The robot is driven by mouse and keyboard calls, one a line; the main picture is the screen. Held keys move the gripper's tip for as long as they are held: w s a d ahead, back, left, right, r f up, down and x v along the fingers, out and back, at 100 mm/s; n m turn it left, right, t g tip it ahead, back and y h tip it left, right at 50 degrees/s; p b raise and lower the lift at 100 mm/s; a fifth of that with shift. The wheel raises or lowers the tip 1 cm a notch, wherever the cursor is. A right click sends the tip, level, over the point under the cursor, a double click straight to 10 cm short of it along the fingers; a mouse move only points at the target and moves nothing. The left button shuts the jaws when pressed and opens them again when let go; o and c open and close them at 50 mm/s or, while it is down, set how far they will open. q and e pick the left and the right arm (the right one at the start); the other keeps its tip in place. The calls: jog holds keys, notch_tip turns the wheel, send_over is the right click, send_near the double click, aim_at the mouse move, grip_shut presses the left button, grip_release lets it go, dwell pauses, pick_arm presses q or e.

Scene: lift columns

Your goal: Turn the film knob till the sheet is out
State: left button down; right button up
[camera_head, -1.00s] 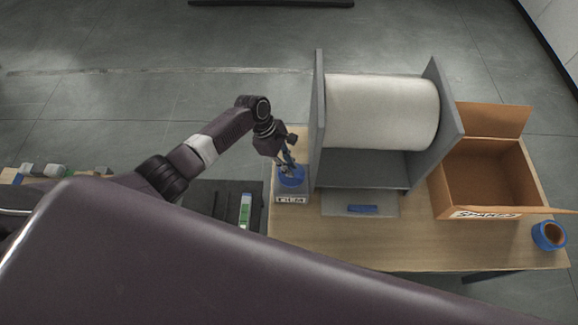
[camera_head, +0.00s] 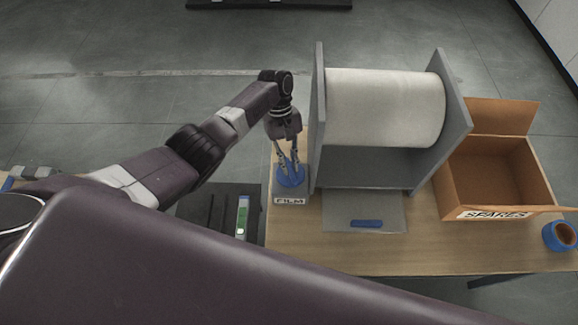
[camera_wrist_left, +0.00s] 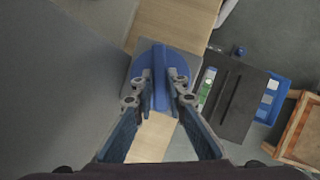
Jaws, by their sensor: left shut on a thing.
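The blue film knob (camera_head: 291,180) sits on a small grey base by the "FILM" label (camera_head: 289,201), left of the roll stand. My left gripper (camera_head: 291,168) reaches down on it from above. In the left wrist view the knob (camera_wrist_left: 158,53) is a blue disc with a raised ridge, and the left gripper (camera_wrist_left: 160,96) is shut on that ridge, one finger on each side. A grey sheet (camera_head: 380,215) with a blue strip (camera_head: 367,223) on it lies on the table in front of the stand. My right gripper is not in view.
A large white roll (camera_head: 385,108) hangs between the grey side plates of the stand (camera_head: 440,125). An open cardboard box (camera_head: 505,180) marked "SPARES" and a blue tape roll (camera_head: 560,236) are at the right. The wooden table (camera_head: 450,240) is bare in front.

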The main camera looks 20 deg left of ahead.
pick_arm(q)
jog(key=shift+w+m+y+b, duration=0.1)
jog(key=shift+m+y+b, duration=0.35)
jog(key=shift+m, duration=0.65)
jog(key=c, duration=1.9)
grip_release()
jog(key=shift+c, duration=0.2)
jog(key=shift+r, duration=0.1)
jog(key=v, duration=1.1)
jog(key=shift+w+r, duration=0.3)
jog(key=shift+w, duration=0.05)
